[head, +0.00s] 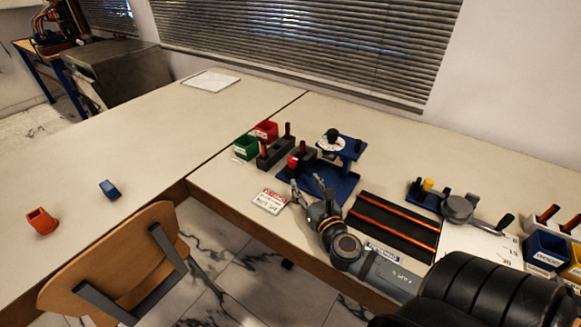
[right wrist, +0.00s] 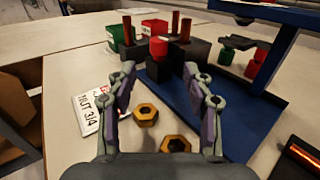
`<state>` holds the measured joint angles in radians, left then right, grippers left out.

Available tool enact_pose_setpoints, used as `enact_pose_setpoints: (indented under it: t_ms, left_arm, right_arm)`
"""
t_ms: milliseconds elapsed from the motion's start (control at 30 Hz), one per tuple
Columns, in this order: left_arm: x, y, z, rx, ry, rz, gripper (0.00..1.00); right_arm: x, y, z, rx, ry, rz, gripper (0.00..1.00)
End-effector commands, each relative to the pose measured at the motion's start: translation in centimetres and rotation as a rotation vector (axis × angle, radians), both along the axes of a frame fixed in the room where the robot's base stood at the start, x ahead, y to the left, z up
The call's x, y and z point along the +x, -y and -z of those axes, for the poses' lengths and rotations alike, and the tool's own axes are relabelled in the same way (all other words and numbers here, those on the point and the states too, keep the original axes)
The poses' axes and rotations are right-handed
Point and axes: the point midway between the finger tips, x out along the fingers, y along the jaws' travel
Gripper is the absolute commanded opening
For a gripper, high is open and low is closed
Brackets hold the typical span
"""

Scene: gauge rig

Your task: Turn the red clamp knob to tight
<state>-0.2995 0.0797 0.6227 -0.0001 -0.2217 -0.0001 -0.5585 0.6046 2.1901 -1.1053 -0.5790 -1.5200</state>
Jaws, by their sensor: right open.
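A second red part (right wrist: 257,64) is under the rig's blue upper arm; I cannot tell for certain which is the clamp knob. My right gripper (head: 311,188) is open and empty, its fingers (right wrist: 159,72) pointing at the block, apart from the knob. Its setting cannot be read. My left gripper is out of view.
Two brass hex nuts (right wrist: 146,113) lie below the fingers. A sign (head: 269,201) lies left of them. A black orange-striped tray (head: 393,226) is at right.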

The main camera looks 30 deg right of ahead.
Motion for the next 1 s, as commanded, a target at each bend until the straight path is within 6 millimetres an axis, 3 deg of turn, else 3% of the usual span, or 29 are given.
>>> enact_pose_setpoints:
  t_ms: [233,500,700,1000]
  left_arm:
    - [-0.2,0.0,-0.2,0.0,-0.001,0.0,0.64]
    - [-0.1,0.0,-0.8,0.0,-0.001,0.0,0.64]
    - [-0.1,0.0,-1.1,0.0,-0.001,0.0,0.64]
    - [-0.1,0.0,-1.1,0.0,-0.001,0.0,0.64]
  right_arm:
    - [1.2,0.3,-0.3,-0.01,0.003,-0.002,0.52]
    - [6.8,1.7,-0.4,-0.004,0.004,0.001,0.52]
    - [9.5,2.3,-0.2,-0.006,0.002,-0.001,0.52]
    - [10.2,2.5,-0.1,-0.005,0.0,-0.002,0.52]
